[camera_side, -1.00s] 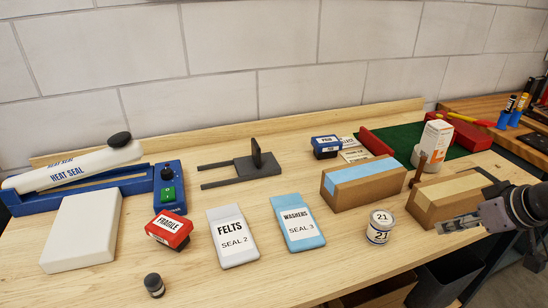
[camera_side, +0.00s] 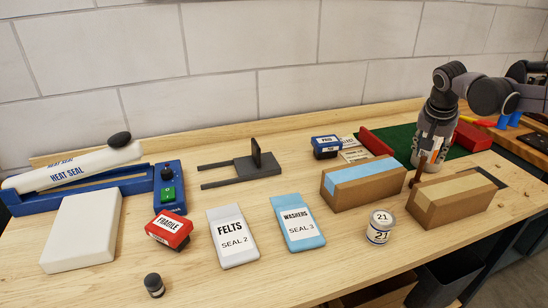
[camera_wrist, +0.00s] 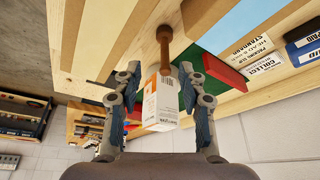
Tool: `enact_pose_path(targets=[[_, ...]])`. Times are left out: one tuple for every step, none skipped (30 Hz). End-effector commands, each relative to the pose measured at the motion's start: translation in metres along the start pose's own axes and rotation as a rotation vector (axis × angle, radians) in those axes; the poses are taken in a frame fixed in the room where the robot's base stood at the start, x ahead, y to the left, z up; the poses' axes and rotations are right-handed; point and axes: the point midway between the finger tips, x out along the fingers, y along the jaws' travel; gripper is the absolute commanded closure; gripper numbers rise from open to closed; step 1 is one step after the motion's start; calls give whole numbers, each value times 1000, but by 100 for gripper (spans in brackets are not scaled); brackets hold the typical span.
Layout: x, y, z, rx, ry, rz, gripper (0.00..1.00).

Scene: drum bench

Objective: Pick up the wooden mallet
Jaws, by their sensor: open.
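The wooden mallet (camera_side: 417,172) is a brown shape between the two cardboard boxes in the side view; its lower part is partly hidden. In the wrist view its brown handle (camera_wrist: 164,44) lies just beyond the fingertips, near the top edge. My gripper (camera_side: 428,158) points down behind the right cardboard box, close to the mallet. The wrist view shows its two fingers (camera_wrist: 158,75) spread apart, holding nothing. A white and orange carton (camera_wrist: 161,101) shows in the gap between them; its depth relative to the fingers is unclear.
Cardboard boxes with blue (camera_side: 362,172) and tan (camera_side: 449,203) tops flank the mallet. A can marked 21 (camera_side: 380,227) stands in front. A red block (camera_side: 377,142) and green mat (camera_side: 401,136) lie behind. Felts (camera_side: 232,236) and washers (camera_side: 298,222) packs lie left.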

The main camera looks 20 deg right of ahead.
Motion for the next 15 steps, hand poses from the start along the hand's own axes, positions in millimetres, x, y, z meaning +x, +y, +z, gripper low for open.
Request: enact_pose_path(targets=[[4, -3, -4, 24, 1, 13, 59], [6, -4, -6, 36, 1, 19, 59], [8, -5, -8, 48, 2, 26, 59], [10, -6, -8, 56, 2, 30, 59], [11, -6, -9, 61, 3, 33, 59], [15, -7, -10, 66, 3, 35, 59], [18, -7, -10, 68, 4, 36, 59], [22, -6, -10, 69, 4, 36, 59], [27, -6, -10, 69, 4, 36, 59], [32, -6, -10, 69, 3, 36, 59], [37, -6, -10, 69, 3, 36, 59], [43, -6, -10, 69, 3, 36, 59], [47, -6, -10, 68, 3, 35, 59], [51, -6, -10, 67, 3, 35, 59], [56, -6, -10, 66, 3, 35, 59]])
